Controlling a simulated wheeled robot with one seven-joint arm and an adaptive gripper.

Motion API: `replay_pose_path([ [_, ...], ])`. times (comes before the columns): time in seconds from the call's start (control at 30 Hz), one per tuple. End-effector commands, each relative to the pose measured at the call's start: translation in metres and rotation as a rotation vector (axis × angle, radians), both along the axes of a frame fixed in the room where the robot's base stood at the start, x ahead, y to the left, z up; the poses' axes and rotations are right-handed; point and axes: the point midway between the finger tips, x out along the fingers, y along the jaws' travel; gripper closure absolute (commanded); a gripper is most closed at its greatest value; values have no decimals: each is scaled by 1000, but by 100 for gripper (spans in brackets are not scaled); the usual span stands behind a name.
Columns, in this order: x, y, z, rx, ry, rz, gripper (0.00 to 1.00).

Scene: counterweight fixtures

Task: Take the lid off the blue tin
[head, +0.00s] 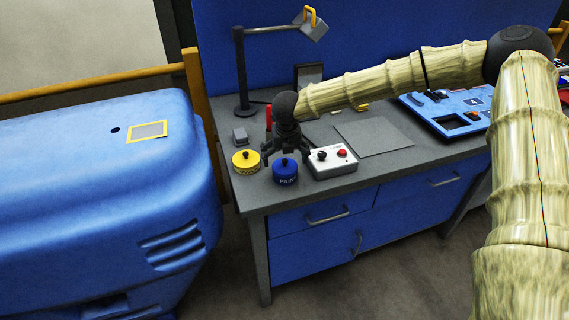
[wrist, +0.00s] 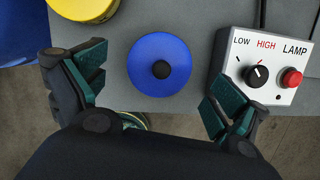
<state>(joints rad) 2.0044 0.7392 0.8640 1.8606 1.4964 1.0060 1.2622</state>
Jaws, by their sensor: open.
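The blue tin (head: 286,174) stands near the front edge of the grey workbench, with the word PAINT on its side. Its lid is on, round and blue with a black knob in the middle; from above, the lid (wrist: 160,68) shows in the wrist view. My gripper (head: 286,157) is open and empty, pointing down over the bench close to the tin. In the wrist view its two fingers (wrist: 150,95) are spread wide to the left and right of the tin. I see no contact with the lid or knob.
A yellow tin (head: 246,162) stands left of the blue one. A white lamp control box (head: 333,161) with knob and red button sits close on the right. A lamp (head: 243,75) stands behind. A flat grey plate (head: 374,136) lies further right. The bench's front edge is near.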

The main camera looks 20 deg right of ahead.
Motion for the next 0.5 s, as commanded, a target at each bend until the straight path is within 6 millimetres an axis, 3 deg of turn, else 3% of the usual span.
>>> replay_pose_path([
  [0.2, 4, -1, -18, 0, 2, 0, 2],
  [0.5, 6, -1, -22, 0, 0, 0, 2],
])
